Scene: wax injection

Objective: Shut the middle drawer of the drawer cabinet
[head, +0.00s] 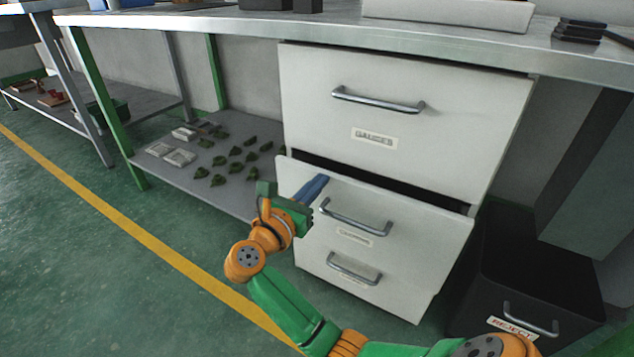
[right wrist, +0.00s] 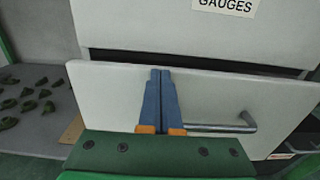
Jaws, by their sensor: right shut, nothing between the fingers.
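The white drawer cabinet (head: 455,125) stands under the metal bench. Its middle drawer (head: 425,225) is partly open: its front stands out from the cabinet, with a dark gap above it. The drawer's front also fills much of the right wrist view (right wrist: 110,95). Its handle (head: 355,222) is a metal bar. My right gripper (head: 322,180) has its blue fingers shut and empty, pointing at the drawer front left of the handle. The fingers also show in the right wrist view (right wrist: 160,75). I cannot tell whether the tips touch the front. My left gripper is out of view.
The top drawer (head: 460,100), labelled gauges, is shut. The bottom drawer (head: 385,292) sits below the middle one. A dark reject bin (head: 540,270) stands to the right. A low shelf (head: 225,190) with several green pieces lies to the left. The floor in front is clear.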

